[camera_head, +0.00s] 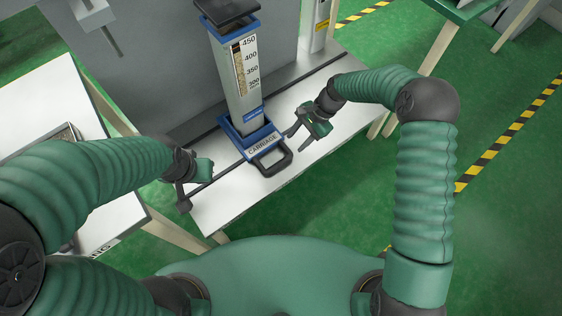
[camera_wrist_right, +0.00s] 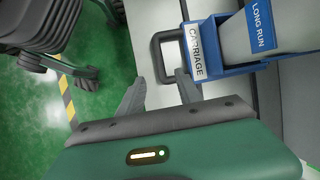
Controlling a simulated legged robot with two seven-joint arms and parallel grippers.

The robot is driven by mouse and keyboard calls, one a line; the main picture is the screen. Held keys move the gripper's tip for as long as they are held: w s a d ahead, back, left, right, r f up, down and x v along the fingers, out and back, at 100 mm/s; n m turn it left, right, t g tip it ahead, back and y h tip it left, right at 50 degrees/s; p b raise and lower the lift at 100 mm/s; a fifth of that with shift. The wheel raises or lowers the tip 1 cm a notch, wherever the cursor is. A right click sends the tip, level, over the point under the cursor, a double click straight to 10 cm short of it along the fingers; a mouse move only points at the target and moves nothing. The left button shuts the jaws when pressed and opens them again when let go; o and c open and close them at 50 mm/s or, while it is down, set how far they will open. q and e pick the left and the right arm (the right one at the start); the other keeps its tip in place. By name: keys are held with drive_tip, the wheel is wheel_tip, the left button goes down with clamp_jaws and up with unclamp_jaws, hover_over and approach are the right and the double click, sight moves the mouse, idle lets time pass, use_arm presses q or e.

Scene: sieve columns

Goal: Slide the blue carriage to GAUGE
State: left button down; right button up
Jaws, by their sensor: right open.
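The blue carriage (camera_head: 252,139) sits on the dark rail of the white bench, with a "CARRIAGE" label and a black loop handle (camera_head: 274,161) at its front. It carries a tall grey column with a scale window. In the right wrist view the carriage (camera_wrist_right: 209,50) and its handle (camera_wrist_right: 158,54) lie just beyond my fingertips. My right gripper (camera_head: 294,143) is open and empty, to the right of the handle and apart from it. My left gripper (camera_head: 194,190) is by the bench's left end; its finger opening is unclear. I cannot make out a GAUGE label.
The dark rail (camera_head: 310,85) runs along the white bench (camera_head: 240,193). A grey panel stands behind it, with a post bearing a yellow label (camera_head: 321,24) at the back right. Another white table (camera_head: 50,100) is at the left. Bench surface right of the carriage is clear.

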sight(279, 163)
drive_tip(key=b+x, duration=0.1)
drive_tip(key=x, duration=0.3)
drive_tip(key=b+x, duration=0.2)
drive_tip(key=x, duration=0.3)
drive_tip(key=b+x, duration=0.2)
drive_tip(key=x, duration=0.3)
drive_tip(key=shift+d+f, duration=0.25)
drive_tip(key=shift+a+f, duration=0.3)
drive_tip(key=shift+a, duration=0.1)
drive_tip(key=shift+d, duration=0.15)
drive_tip(key=c, duration=0.4)
clamp_jaws()
